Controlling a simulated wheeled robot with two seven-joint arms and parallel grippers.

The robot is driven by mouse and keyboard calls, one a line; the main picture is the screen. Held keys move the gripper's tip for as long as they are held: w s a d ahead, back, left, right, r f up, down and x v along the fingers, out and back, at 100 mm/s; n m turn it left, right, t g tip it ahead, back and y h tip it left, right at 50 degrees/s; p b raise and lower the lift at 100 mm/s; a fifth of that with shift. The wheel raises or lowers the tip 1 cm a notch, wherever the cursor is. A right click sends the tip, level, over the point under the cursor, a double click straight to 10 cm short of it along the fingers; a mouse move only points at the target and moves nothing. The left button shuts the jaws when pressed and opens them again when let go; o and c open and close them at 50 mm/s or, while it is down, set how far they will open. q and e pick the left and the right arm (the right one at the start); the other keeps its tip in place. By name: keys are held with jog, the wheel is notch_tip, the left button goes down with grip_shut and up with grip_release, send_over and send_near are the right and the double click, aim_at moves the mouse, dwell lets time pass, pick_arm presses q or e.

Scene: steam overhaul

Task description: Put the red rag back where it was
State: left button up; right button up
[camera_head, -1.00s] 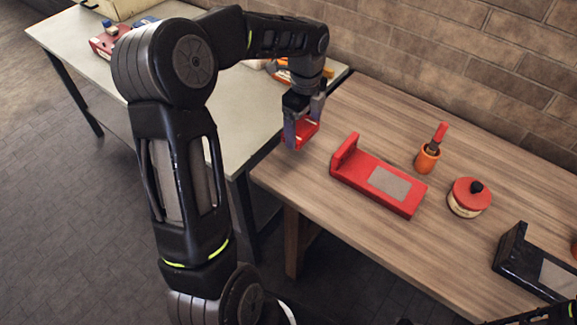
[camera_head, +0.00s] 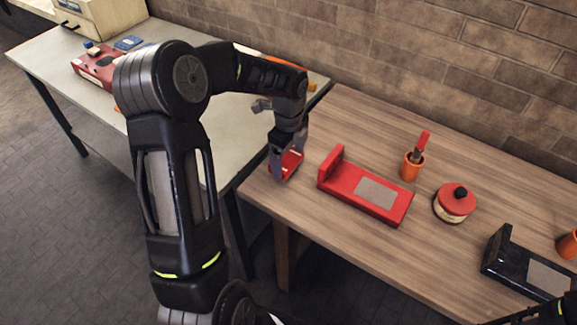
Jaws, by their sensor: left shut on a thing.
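My left gripper (camera_head: 287,158) is shut on a small red thing, which I take to be the red rag (camera_head: 288,168). The fingers hide part of it. The gripper points down at the left end of the wooden table (camera_head: 330,225), left of a red stand (camera_head: 340,188). I cannot tell whether the rag touches the tabletop. The red stand has an upright end at its left and a grey pad (camera_head: 376,193) on top. My right gripper is not in view; only a bit of my right arm shows at the lower right corner.
An orange cup (camera_head: 411,168) with a red-handled brush, a round red-lidded tin (camera_head: 455,202) and a black stand (camera_head: 515,264) are on the wooden table. A pale table (camera_head: 60,65) adjoins at the left, bearing a red box (camera_head: 97,69). A brick wall stands behind.

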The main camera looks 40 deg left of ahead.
aim_at(288, 160)
pick_arm(q)
jog(key=shift+f, duration=1.8)
jog(key=shift+f, duration=0.2)
jog(key=o, duration=1.1)
jog(key=shift+o, duration=0.2)
jog(key=shift+r, duration=0.1)
notch_tip(288, 160, up, 12)
jog(key=shift+r+b, duration=0.15)
jog(key=shift+b, duration=0.15)
